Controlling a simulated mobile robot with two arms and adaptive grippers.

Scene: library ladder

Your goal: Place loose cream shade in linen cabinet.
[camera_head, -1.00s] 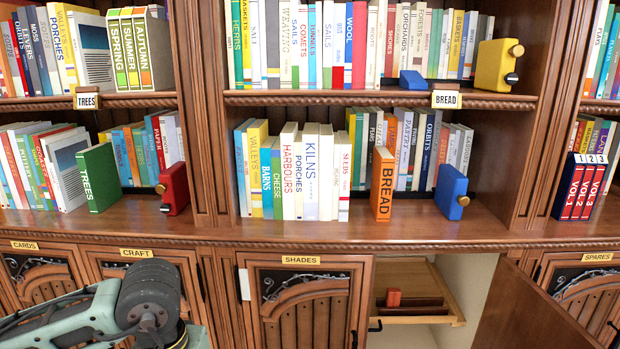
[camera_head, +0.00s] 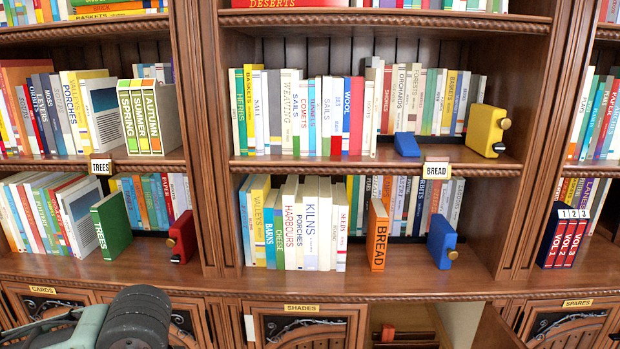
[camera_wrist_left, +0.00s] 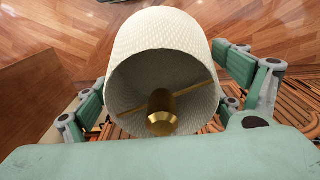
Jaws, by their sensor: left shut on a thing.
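The cream shade (camera_wrist_left: 165,40) has a woven, pale surface and a brass fitting (camera_wrist_left: 163,112) inside its open end. In the left wrist view my left gripper (camera_wrist_left: 165,85) is shut on it, with fingers on both sides. In the head view my left arm (camera_head: 138,318) is at the lower left; its fingers and the shade are not seen there. No label reading linen is visible. An open cabinet compartment (camera_head: 415,320) shows at the bottom, right of the SHADES door (camera_head: 305,330). My right gripper is not in view.
Shelves full of books rise above the counter ledge (camera_head: 340,287). An orange-red block (camera_head: 388,332) sits in the open compartment. An open door (camera_head: 495,330) stands to its right. The wrist view shows wooden floor (camera_wrist_left: 75,30) beyond the shade and a brown panel (camera_wrist_left: 35,95) at left.

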